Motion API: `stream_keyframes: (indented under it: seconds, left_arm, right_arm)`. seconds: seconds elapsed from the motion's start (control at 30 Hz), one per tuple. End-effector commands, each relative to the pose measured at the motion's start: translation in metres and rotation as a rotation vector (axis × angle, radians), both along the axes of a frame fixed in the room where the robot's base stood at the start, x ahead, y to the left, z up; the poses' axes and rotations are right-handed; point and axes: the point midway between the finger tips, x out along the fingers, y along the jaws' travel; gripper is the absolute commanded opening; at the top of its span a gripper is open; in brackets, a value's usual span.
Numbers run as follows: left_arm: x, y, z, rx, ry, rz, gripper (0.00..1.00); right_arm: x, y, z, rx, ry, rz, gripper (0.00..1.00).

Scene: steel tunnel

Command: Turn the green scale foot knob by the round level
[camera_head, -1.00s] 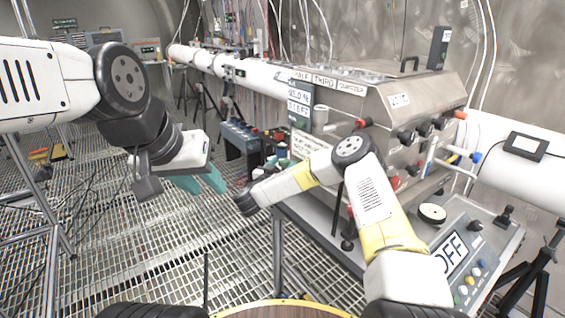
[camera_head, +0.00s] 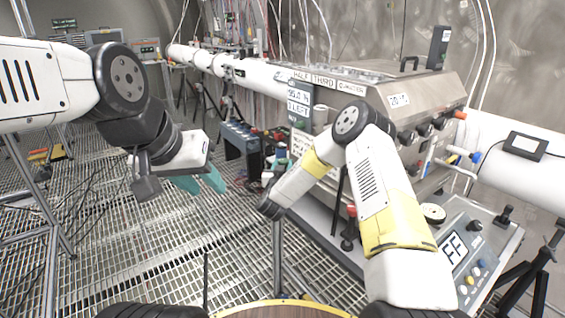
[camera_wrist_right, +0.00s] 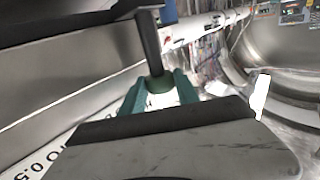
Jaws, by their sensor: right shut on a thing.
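In the right wrist view my right gripper (camera_wrist_right: 160,95) has its two teal fingers closed around a dark green knob (camera_wrist_right: 160,84) at the end of a black post. The knob is mostly hidden between the fingers. In the head view my right forearm reaches toward the bench, and its gripper and the green knob cannot be made out. A pale round disc with a black rim (camera_head: 433,213), possibly the round level, sits on the bench right of my right arm. My left gripper (camera_head: 198,182) is open and empty, over the grated floor.
A steel box (camera_head: 400,95) with black knobs stands on the bench behind my right arm. A grey panel (camera_head: 470,250) with a display and coloured buttons is at the right, partly covered by my arm. A white beam pipe (camera_head: 265,78) runs behind. The grated floor (camera_head: 130,250) is open at left.

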Motion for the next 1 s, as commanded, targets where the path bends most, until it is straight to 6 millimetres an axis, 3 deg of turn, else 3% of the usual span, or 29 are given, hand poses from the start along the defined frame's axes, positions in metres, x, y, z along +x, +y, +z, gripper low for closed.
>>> stream_keyframes:
  seconds: [0.5, 1.0]
  left_arm:
    - [0.0, 0.0, 0.0, 0.0, 0.0, 0.0, 0.36]
    - [0.0, 0.0, 0.0, 0.0, 0.0, 0.0, 0.36]
  right_arm:
    - [0.0002, -0.0065, -0.0002, -0.001, 0.0, 0.344, 0.0]
    - [0.0001, -0.0065, -0.001, 0.0, 0.001, 0.421, 0.0]
